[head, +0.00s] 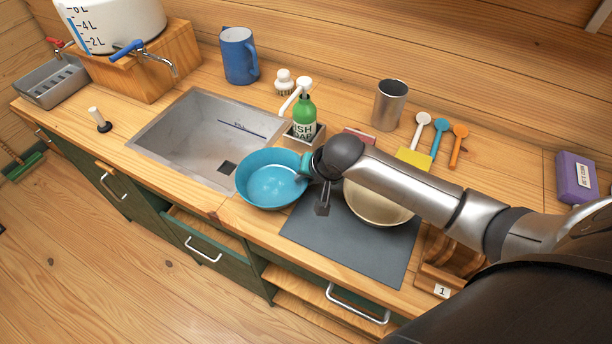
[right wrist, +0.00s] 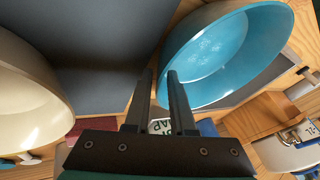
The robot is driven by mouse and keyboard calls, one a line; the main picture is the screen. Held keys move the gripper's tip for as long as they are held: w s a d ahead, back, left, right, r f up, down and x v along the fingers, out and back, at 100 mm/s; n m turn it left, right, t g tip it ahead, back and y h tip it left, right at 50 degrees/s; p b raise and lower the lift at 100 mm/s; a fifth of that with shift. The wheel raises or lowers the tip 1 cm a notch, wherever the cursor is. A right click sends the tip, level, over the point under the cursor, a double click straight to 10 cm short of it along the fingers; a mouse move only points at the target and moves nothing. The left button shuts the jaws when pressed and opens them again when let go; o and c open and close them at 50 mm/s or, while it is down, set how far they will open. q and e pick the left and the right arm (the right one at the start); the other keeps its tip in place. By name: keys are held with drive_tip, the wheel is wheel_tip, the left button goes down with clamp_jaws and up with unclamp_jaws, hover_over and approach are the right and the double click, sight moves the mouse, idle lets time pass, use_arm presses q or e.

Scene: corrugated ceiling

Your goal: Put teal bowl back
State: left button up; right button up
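The teal bowl (head: 270,187) is upright at the front right of the sink, over its edge and the counter. I cannot tell whether it rests there or is held up. It also fills the upper right of the right wrist view (right wrist: 225,55). My right gripper (right wrist: 160,72) has its two dark fingers close together at the bowl's near rim. A narrow gap shows between them, but I cannot tell whether they clamp the bowl's wall. In the head view my right arm hides most of that gripper. My left gripper is not in view.
A cream bowl (head: 377,207) stands on the dark mat (head: 345,252), partly behind my right arm. The sink (head: 195,140) is empty. A green soap bottle (head: 304,115) and a metal cup (head: 389,105) stand behind. A blue mug (head: 238,56) is near the wall. Drawers are partly open below.

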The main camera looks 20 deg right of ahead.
drive_tip(key=shift+o, duration=0.6)
drive_tip(key=shift+r, duration=0.2)
drive_tip(key=p+v, duration=0.2)
drive_tip(key=v, duration=1)
drive_tip(key=shift+p, duration=0.3)
